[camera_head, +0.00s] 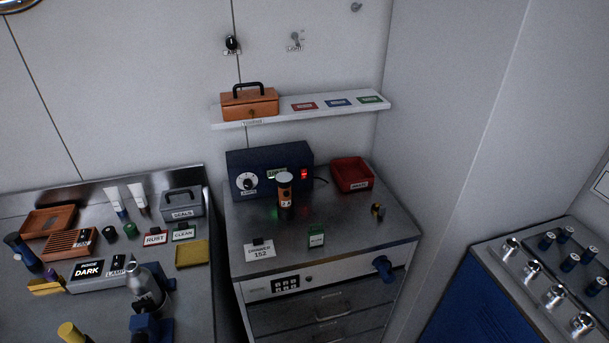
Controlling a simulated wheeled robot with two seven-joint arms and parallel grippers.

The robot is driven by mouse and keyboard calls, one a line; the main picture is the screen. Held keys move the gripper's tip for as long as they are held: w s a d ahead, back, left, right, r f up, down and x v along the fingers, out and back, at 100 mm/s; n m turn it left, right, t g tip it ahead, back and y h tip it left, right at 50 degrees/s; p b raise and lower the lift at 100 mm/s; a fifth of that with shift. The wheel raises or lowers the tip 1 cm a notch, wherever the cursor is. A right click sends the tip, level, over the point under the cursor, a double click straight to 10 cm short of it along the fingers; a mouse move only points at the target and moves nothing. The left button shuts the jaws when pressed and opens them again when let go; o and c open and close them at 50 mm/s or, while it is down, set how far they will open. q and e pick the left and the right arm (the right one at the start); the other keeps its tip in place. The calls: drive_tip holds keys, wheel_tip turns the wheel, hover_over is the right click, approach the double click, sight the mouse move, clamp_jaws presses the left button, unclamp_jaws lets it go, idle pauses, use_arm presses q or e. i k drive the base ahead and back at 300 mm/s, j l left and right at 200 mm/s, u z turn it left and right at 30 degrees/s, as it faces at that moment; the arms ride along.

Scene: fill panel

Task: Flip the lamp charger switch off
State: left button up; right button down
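A dark blue box (238,161), which looks like the charger, stands at the back of the steel cabinet top. Neither of my grippers shows in the head view.
A red tray (352,175) stands right of the box. A card (260,251) and a green-labelled tag (316,238) are near the cabinet's front edge. A shelf (340,107) with a brown toolbox (249,103) hangs above. The cluttered left bench (200,290) and right battery rack (490,262) flank the cabinet.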

sight(303, 173)
drive_tip(key=i+l+u, duration=0.2)
drive_tip(key=l+u, duration=0.15)
drive_tip(key=i+l+u, duration=0.1)
drive_tip(key=l+u, duration=0.2)
drive_tip(key=i+l+u, duration=0.1)
drive_tip(key=l+u, duration=0.25)
drive_tip(key=l, duration=0.1)
